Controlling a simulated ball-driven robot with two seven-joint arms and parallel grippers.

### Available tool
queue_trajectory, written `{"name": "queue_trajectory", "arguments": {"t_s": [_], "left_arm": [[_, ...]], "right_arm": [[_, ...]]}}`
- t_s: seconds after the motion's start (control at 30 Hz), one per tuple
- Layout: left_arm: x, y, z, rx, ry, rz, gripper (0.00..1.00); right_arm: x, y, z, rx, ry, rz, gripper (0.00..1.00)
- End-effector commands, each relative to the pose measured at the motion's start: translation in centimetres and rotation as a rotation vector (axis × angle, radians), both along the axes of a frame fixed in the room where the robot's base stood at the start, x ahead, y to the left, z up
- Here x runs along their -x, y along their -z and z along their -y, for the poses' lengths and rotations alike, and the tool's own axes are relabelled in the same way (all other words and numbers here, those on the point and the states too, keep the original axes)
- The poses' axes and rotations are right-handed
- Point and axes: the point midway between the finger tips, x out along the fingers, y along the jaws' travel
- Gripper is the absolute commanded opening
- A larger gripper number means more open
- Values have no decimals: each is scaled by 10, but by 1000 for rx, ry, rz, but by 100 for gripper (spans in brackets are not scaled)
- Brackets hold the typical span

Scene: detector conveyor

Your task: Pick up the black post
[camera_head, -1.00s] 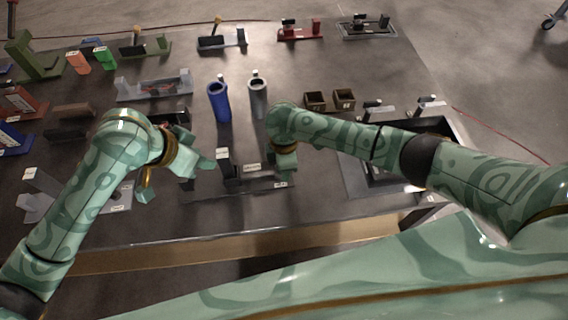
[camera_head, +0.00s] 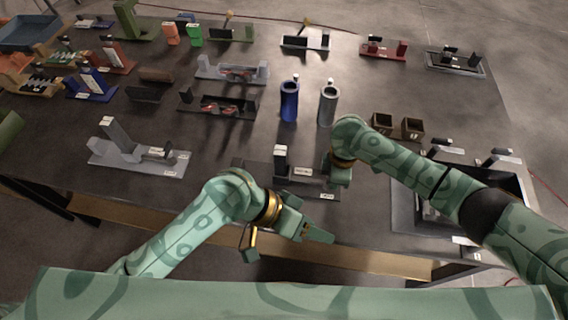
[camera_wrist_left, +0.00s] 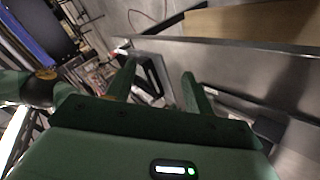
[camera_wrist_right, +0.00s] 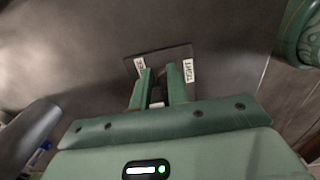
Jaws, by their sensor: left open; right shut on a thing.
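A black upright post (camera_head: 281,160) stands on a dark base plate (camera_head: 258,167) with white labels, near the table's front in the head view. My right gripper (camera_head: 338,182) is at the right end of this plate, pointing down. In the right wrist view its fingers (camera_wrist_right: 162,80) are shut on a small dark thing (camera_wrist_right: 158,96), over a dark plate with two white labels; I cannot tell whether that thing is a post. My left gripper (camera_head: 288,245) is open and empty, near the table's front edge; its spread fingers also show in the left wrist view (camera_wrist_left: 158,70).
A blue tube (camera_head: 289,103) and a grey tube (camera_head: 327,106) stand behind the plate. A grey stand (camera_head: 130,155) is at the left front. A dark tray (camera_head: 420,205) lies under my right arm.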

Motion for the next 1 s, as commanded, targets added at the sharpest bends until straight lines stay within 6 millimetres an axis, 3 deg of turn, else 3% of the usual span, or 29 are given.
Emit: {"name": "queue_trajectory", "arguments": {"t_s": [0.03, 0.1, 0.17, 0.3, 0.37, 0.47, 0.63, 0.8, 1.0], "left_arm": [[16, -17, 26, 158, -88, -131, 53], [23, -45, 52, 368, -229, -307, 53], [20, -68, 64, 532, -359, -455, 53], [-12, -104, 64, 869, -696, -789, 53], [-30, -109, 54, 995, -848, -926, 53], [-59, -103, 28, 1182, -1113, -1142, 53], [-93, -68, -22, 1429, -1539, -1438, 53], [-98, -30, -59, 1559, -1855, -1605, 53], [-98, -7, -75, 1619, -2021, -1669, 53]], "right_arm": [[0, 0, 0, -1, 0, 0, 0], [0, 0, 0, -1, 0, 0, 0], [0, 0, 0, -1, 0, 0, 0], [0, -1, 0, -1, 0, 0, 0], [0, -1, -1, -1, 0, 0, 0], [0, -1, -1, -1, 0, 0, 0], [0, -1, -1, -2, -1, 0, 0], [0, -1, -1, -2, -1, 0, 0], [0, -1, -1, -2, -1, 0, 0]]}}
